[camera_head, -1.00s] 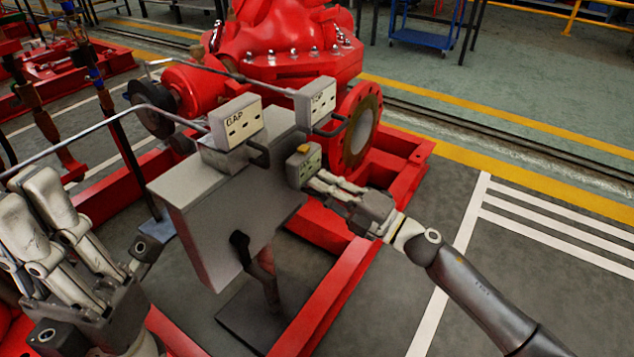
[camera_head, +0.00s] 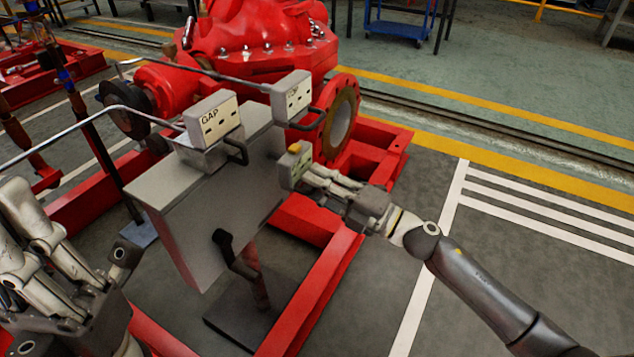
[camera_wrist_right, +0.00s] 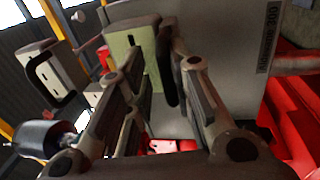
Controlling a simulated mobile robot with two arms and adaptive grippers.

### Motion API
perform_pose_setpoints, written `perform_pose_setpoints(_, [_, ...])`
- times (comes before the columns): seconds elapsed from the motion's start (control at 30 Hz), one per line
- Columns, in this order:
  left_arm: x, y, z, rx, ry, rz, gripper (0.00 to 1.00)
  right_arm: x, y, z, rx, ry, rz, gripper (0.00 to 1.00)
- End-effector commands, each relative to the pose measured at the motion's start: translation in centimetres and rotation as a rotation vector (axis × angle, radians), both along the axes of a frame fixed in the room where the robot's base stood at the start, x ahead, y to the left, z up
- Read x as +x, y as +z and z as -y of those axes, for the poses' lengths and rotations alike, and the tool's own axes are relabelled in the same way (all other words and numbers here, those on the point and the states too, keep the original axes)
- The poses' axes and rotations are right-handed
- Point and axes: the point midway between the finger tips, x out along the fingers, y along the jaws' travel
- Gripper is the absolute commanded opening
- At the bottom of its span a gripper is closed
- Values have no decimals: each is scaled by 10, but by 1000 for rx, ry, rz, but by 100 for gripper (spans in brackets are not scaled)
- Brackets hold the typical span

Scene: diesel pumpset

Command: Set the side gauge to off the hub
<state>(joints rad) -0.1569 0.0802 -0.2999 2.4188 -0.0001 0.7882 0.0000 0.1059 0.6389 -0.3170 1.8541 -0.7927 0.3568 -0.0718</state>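The side gauge (camera_head: 293,167) is a small grey-green box with a yellow top piece, at the right side of the grey guard box (camera_head: 205,225). My right gripper (camera_head: 314,177) reaches it from the right, and its fingers appear shut on the gauge's dark handle. In the right wrist view the gauge (camera_wrist_right: 133,55) shows a pale green face, with the dark handle (camera_wrist_right: 172,72) between my fingers. The exact finger contact is partly hidden. My left gripper (camera_head: 85,250) is at the lower left, its fingers and thumb apart, holding nothing visible.
The GAP gauge (camera_head: 214,120) and another gauge (camera_head: 291,98) stand on the guard box with thin rods. A red pump (camera_head: 260,40) with a round flange (camera_head: 343,122) is behind. A red base frame (camera_head: 320,280) runs below. The floor at right is clear.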

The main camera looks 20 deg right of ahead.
Motion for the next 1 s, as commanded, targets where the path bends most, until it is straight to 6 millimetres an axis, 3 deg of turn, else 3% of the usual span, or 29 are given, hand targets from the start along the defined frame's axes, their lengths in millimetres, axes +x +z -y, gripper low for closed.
perform_pose_setpoints(0.03, [0, -1, 0, 1, 0, 0, 0, 0, -11, 2, -10, -4, -18, 30])
perform_pose_setpoints(0.47, [0, 0, 0, 4, -1, 4, 0, -10, -12, 10, -6, -4, -16, 30])
perform_pose_setpoints(1.0, [0, 0, 0, 1, 0, 3, 0, -68, -20, 66, -5, -2, -7, 30])
